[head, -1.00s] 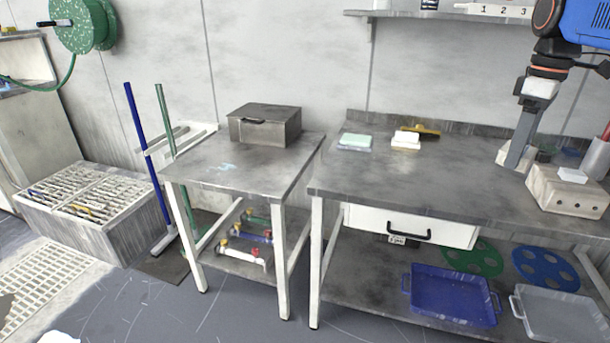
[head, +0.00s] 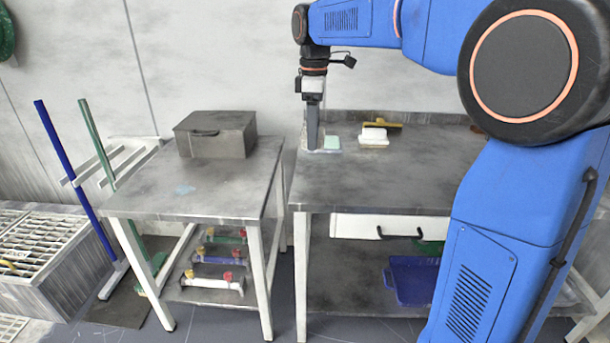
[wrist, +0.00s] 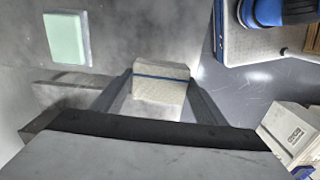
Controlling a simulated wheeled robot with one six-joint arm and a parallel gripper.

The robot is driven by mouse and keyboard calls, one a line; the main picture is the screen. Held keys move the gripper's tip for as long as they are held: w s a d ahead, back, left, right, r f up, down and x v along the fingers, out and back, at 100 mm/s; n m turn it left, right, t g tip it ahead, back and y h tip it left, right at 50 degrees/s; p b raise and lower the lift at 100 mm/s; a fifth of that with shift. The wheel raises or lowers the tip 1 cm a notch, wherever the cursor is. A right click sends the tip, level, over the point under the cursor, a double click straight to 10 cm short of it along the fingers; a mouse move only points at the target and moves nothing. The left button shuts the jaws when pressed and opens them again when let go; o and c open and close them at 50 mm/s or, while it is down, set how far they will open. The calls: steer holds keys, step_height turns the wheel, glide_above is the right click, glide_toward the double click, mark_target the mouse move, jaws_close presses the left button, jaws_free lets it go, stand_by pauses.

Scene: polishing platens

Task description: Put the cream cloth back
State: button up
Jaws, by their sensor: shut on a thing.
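The cream cloth (wrist: 160,85), a pale folded block with a blue band across it, is between my gripper's two fingers (wrist: 158,98) in the wrist view. My gripper is shut on it. In the head view, my gripper (head: 313,140) points down over the back left part of the right-hand bench (head: 400,185), just left of a mint-green cloth (head: 332,142). The held cloth cannot be made out in the head view. The mint cloth also shows at the upper left of the wrist view (wrist: 67,38), apart from my fingers.
A white block (head: 374,137) lies right of the mint cloth, with a yellow-handled tool (head: 383,125) behind it. A grey lidded box (head: 216,135) stands on the left table (head: 190,190). The bench's front middle is clear. My arm hides its right part.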

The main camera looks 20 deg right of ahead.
glide_above(313, 179)
step_height(313, 179, down, 7)
steer(key=shift+f, duration=0.1)
steer(key=shift+w+f, duration=0.1)
steer(key=shift+f, duration=2.2)
steer(key=shift+f, duration=0.1)
steer(key=o, duration=1)
